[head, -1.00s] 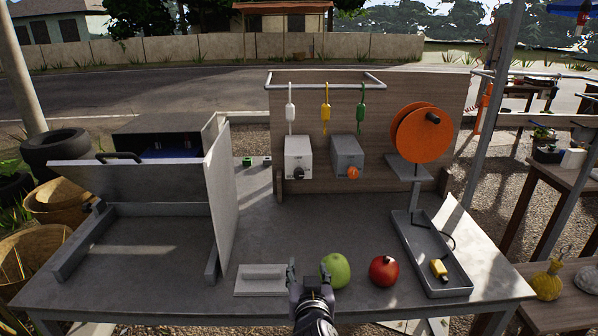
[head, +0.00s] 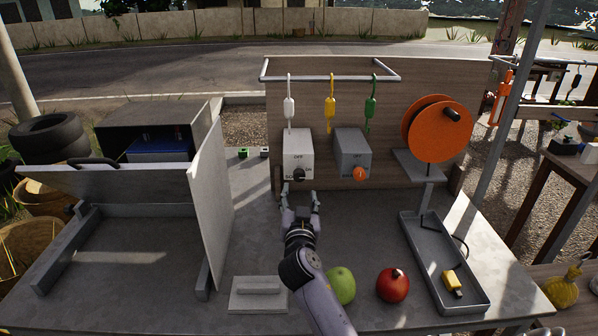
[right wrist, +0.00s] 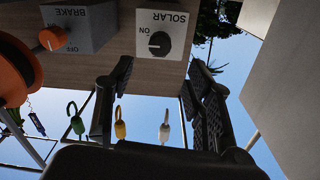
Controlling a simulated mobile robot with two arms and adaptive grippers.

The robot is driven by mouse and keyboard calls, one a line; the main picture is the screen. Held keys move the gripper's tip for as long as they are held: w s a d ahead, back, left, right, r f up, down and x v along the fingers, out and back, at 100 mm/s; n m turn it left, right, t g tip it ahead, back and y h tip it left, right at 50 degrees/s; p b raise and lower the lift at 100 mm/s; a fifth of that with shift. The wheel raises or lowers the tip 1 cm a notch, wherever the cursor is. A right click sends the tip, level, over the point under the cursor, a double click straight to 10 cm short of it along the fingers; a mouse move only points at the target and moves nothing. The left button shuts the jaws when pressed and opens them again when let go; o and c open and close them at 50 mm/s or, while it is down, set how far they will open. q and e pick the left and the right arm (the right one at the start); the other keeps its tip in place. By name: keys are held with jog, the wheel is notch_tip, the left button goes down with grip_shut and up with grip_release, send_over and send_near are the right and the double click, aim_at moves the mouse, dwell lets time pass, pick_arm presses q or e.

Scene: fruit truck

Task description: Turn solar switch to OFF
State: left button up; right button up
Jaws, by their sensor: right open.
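The solar switch is a black knob (head: 299,175) on the front of a white box (head: 298,147) fixed to the wooden back panel. In the right wrist view, which is upside down, the knob (right wrist: 159,43) sits beside an ON label under the word SOLAR. I cannot tell for certain which way it points. My right gripper (head: 300,196) is open and empty, just in front of and below the knob. In the right wrist view its fingers (right wrist: 158,74) stand apart on either side of the knob's line, not touching it. My left gripper is not in view.
A grey BRAKE box (head: 351,150) with an orange knob (head: 360,174) stands just to the right. An orange reel (head: 436,128) stands further right, above a grey tray (head: 408,232). A green apple (head: 341,284) and a red fruit (head: 392,284) lie near the front edge. A raised grey panel (head: 212,205) stands left.

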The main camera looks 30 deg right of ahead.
aim_at(299, 178)
jog(key=p+x, duration=0.1)
jog(key=x, duration=0.8)
jog(key=shift+w+d, duration=0.1)
jog(key=shift+w, duration=0.1)
jog(key=shift+w+d, duration=0.2)
jog(key=shift+w, duration=0.05)
jog(key=shift+w+d, duration=0.15)
jog(key=shift+w, duration=0.1)
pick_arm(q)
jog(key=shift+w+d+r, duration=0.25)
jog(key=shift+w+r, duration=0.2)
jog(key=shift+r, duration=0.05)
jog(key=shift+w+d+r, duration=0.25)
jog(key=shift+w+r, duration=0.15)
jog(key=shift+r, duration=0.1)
pick_arm(e)
grip_shut()
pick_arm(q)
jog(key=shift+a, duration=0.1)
pick_arm(e)
jog(key=shift+f, duration=0.1)
